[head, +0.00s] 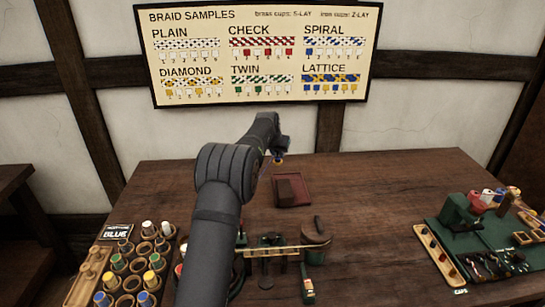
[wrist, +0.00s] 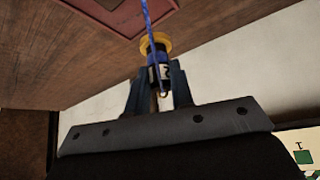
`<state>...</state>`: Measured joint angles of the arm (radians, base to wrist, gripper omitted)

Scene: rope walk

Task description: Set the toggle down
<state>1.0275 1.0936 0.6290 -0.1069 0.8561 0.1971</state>
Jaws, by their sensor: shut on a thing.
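My gripper (head: 279,154) is in the air above the back part of the table, behind and a little left of a dark red tray. In the wrist view its two fingers (wrist: 160,80) are shut on a small blue spool-like piece, the toggle (wrist: 158,56), with a yellow brass-coloured rim. A blue cord (wrist: 147,14) runs from the rim toward the top of the picture. The piece's inner end is partly hidden between the fingers. In the head view only a small yellow and blue bit of it shows.
The dark red tray (head: 304,188) lies mid-table (head: 370,200). Cups and bobbins crowd the front left by a BLUE sign (head: 116,232). A round wooden block (head: 315,232) and tools stand at front centre. A green mat (head: 500,245) with parts lies right. Table between is clear.

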